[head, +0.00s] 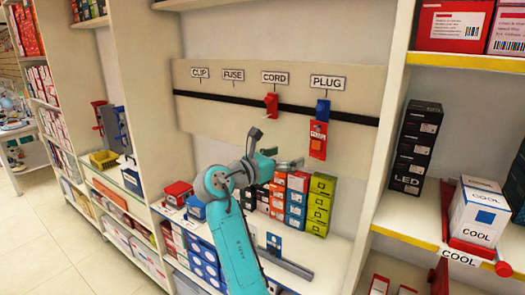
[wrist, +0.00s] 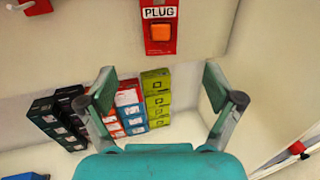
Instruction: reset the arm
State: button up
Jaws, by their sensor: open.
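My teal arm rises from the bottom of the head view, and my gripper (head: 292,163) is in front of the shelf bay below the labelled board. In the wrist view my gripper (wrist: 160,88) has its two fingers spread wide apart with nothing between them. Beyond the fingers are stacked black, red, blue and yellow-green boxes (wrist: 157,97) on the shelf. A red card with an orange block under the PLUG label (wrist: 160,28) hangs above the gripper.
The board (head: 220,112) carries CLIP, FUSE, CORD and PLUG labels; red items hang under CORD and PLUG. A white COOL box (head: 477,213) and black LED boxes (head: 417,145) stand on the right shelf. Blue and yellow bins (head: 103,160) are at left. Open floor (head: 40,240) lies lower left.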

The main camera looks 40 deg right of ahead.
jog(key=s+a+f+t+y, duration=0.1)
jog(key=a+f+t+y, duration=0.15)
jog(key=f, duration=0.75)
jog(key=s+a+f+t+y, duration=0.2)
jog(key=a+f+t, duration=0.15)
jog(key=f, duration=0.65)
jog(key=s+a+f+t+y, duration=0.1)
jog(key=a+f+t+y, duration=0.2)
jog(key=f, duration=0.6)
jog(key=s+a+f+m+t+y, duration=0.1)
jog(key=s+a+f+t+y, duration=0.15)
jog(key=s+a+f, duration=0.45)
jog(key=s+a+f+m+y, duration=0.3)
jog(key=s+a+f, duration=0.1)
jog(key=s, duration=0.5)
jog(key=s+a+f+m+y, duration=0.3)
jog(key=s, duration=0.7)
jog(key=s+a+r+m, duration=0.1)
jog(key=s+r+m, duration=0.2)
jog(key=s, duration=0.3)
jog(key=s+a+r+m+t+y, duration=0.1)
jog(key=s+r+m, duration=0.2)
jog(key=s+m, duration=0.2)
jog(key=s+a+r+m+y, duration=0.1)
jog(key=s+r+m, duration=0.2)
jog(key=s, duration=0.4)
jog(key=shift+a+r+m+t, duration=0.15)
jog(key=shift+a+m+t, duration=0.2)
jog(key=shift+m, duration=0.15)
